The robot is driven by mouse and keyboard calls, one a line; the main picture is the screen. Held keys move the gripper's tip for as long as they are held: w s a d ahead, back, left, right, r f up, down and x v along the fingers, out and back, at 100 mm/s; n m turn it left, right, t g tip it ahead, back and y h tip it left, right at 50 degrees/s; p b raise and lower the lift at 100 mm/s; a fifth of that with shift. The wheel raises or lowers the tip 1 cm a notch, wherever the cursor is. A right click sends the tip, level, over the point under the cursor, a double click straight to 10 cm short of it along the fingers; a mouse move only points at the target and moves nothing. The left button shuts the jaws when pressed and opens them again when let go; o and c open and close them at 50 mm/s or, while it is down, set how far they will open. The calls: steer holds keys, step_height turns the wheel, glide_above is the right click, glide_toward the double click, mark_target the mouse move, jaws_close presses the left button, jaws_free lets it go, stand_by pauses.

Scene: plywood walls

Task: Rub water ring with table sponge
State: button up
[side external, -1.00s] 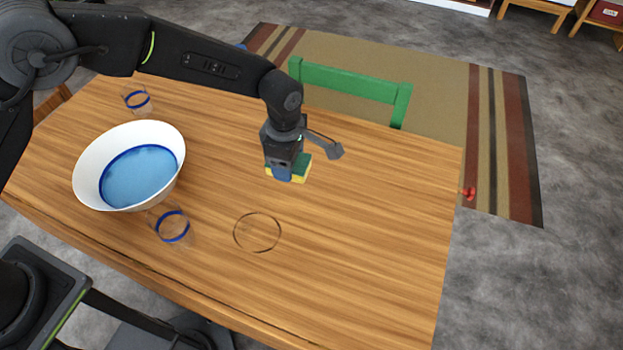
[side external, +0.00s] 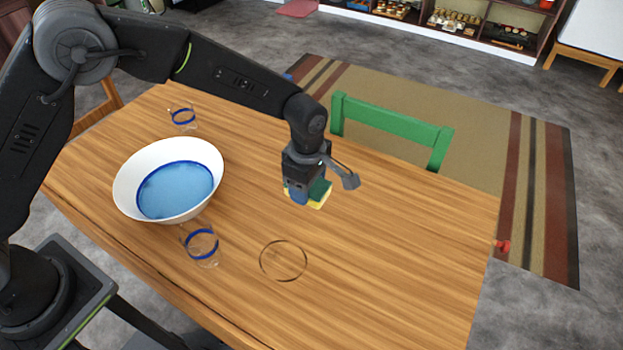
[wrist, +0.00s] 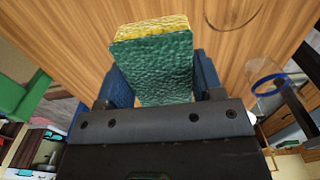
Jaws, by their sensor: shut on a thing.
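My gripper (side external: 305,192) is shut on the sponge (side external: 322,194), which has a green side and a yellow side. The wrist view shows the sponge (wrist: 155,62) between my blue finger pads. The water ring (side external: 283,260) is a thin dark circle on the bare wooden table (side external: 400,240), nearer the front edge than my gripper. Part of the ring (wrist: 236,14) shows at the top right of the wrist view. The sponge is behind the ring and apart from it. I cannot tell whether its underside touches the wood.
A white bowl (side external: 128,188) with blue inside stands on the left. One clear blue-banded glass (side external: 201,244) stands between bowl and ring, another (side external: 184,118) behind the bowl. A green chair (side external: 390,122) is at the far edge. The table's right side is clear.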

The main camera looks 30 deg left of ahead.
mark_target(302, 270)
steer(key=s+a+f+m, duration=0.1)
steer(key=s+a+m, duration=0.1)
steer(key=s+m, duration=0.3)
steer(key=s+a+f+m, duration=0.2)
steer(key=s+a+m, duration=0.1)
steer(key=s, duration=0.4)
steer(key=shift+w+d+f, duration=0.1)
steer(key=shift+f, duration=1.4)
steer(key=shift+w+d+f, duration=0.1)
steer(key=shift+f, duration=1.35)
step_height(302, 270, down, 2)
steer(key=shift+f, duration=0.1)
steer(key=shift+d, duration=0.85)
steer(key=shift+c, duration=0.6)
steer(key=shift+d, duration=4.1)
steer(key=shift+a, duration=4.9)
steer(key=shift+w+a, duration=0.15)
steer(key=shift+w, duration=0.05)
steer(key=shift+d, duration=4.9)
steer(key=shift+a, duration=5)
step_height(302, 270, up, 8)
steer(key=shift+d+r, duration=0.15)
steer(key=shift+r, duration=0.05)
steer(key=shift+w, duration=0.1)
